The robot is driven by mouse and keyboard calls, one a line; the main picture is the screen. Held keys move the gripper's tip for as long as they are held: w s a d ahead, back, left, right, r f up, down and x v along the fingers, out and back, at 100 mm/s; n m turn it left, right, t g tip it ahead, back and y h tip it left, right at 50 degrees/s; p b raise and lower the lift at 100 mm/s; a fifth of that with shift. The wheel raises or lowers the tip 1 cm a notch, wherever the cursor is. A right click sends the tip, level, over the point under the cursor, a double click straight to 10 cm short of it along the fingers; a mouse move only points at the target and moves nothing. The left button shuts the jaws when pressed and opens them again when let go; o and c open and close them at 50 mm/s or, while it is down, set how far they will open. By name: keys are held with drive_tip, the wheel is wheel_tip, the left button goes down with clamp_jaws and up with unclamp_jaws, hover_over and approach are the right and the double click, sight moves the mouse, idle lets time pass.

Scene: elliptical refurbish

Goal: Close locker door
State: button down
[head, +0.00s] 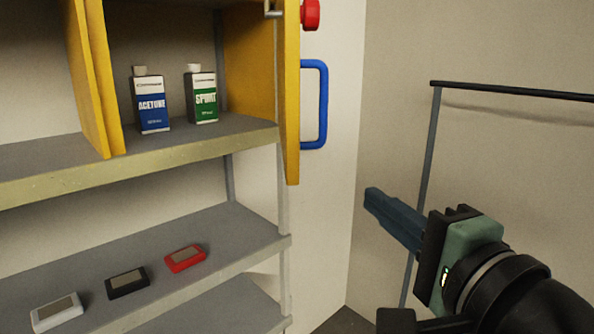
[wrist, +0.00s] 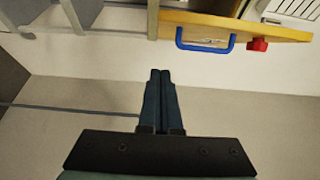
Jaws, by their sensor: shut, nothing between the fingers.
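The yellow locker door (head: 292,120) stands open at the right side of the locker compartment, seen nearly edge-on in the head view. Its blue handle (head: 323,105) and red knob (head: 311,14) are on the face turned to the right. In the wrist view the door (wrist: 235,27) lies across the top right, with the blue handle (wrist: 232,44) and red knob (wrist: 258,44) facing my gripper. My gripper (head: 372,196) is shut and empty, to the right of and lower than the handle, apart from the door. Its closed fingers (wrist: 160,74) show in the wrist view.
A blue-labelled bottle (head: 151,102) and a green-labelled bottle (head: 202,97) stand inside the locker. Several small devices, including a red one (head: 186,258), lie on the shelf below. A dark rail frame (head: 510,90) stands along the right wall.

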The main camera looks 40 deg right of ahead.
drive_tip(key=w+p, duration=0.3)
drive_tip(key=w, duration=0.6)
drive_tip(key=shift+w+a+p, duration=0.35)
